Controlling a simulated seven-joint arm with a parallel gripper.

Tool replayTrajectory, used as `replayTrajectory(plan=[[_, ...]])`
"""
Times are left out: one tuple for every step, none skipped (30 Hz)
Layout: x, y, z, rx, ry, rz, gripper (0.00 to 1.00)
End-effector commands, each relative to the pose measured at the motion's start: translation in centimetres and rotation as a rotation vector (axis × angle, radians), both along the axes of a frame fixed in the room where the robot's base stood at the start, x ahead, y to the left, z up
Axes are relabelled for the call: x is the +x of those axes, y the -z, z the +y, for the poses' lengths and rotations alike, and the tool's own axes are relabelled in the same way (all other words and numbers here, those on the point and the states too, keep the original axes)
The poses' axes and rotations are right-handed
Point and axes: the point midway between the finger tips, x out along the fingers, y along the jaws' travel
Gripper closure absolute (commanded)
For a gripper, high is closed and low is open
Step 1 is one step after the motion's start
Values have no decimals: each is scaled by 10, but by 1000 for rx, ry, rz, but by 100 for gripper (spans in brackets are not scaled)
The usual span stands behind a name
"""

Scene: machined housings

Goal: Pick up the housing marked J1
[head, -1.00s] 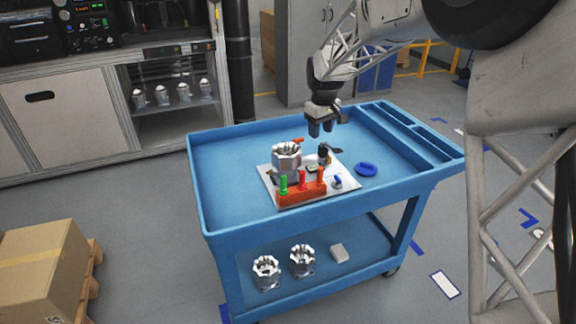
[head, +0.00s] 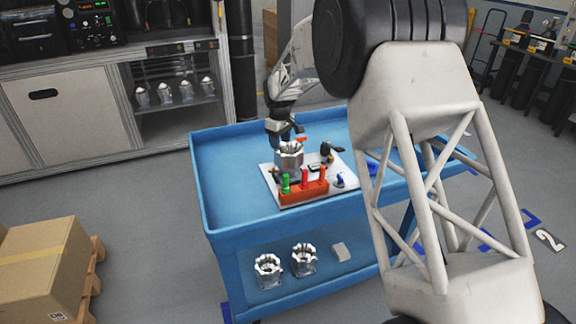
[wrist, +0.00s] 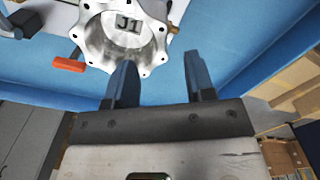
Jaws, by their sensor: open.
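The silver housing marked J1 (head: 289,158) stands on a white board on the blue cart's top. In the wrist view my gripper (wrist: 154,72) is open, with two dark fingers pointing at the near rim. One finger overlaps the rim in the picture; I cannot tell whether it touches. Nothing is between the fingers.
The white board (head: 333,190) also holds a red rack (head: 304,190) with green and red tools. A red-orange handle (wrist: 69,64) lies beside the housing. Two more housings (head: 303,260) stand on the cart's (head: 222,200) lower shelf. The cart top's left part is clear.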

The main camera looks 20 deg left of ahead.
Motion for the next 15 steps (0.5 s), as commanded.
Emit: replayTrajectory(plan=[[0,0,0,0,0,0,50],[0,0,0,0,0,0,50],[0,1,0,0,0,0,50],[0,2,0,0,0,0,50],[0,4,0,0,0,0,50],[0,6,0,-1,0,0,50],[0,8,0,-1,0,0,50],[0,11,0,-1,0,0,50],[0,14,0,-1,0,1,50],[0,17,0,-1,0,1,50],[0,19,0,-1,0,1,50],[0,22,-1,-1,0,1,50],[0,24,-1,-1,0,1,50],[0,25,0,-1,0,1,50],[0,26,0,-1,0,1,50]])
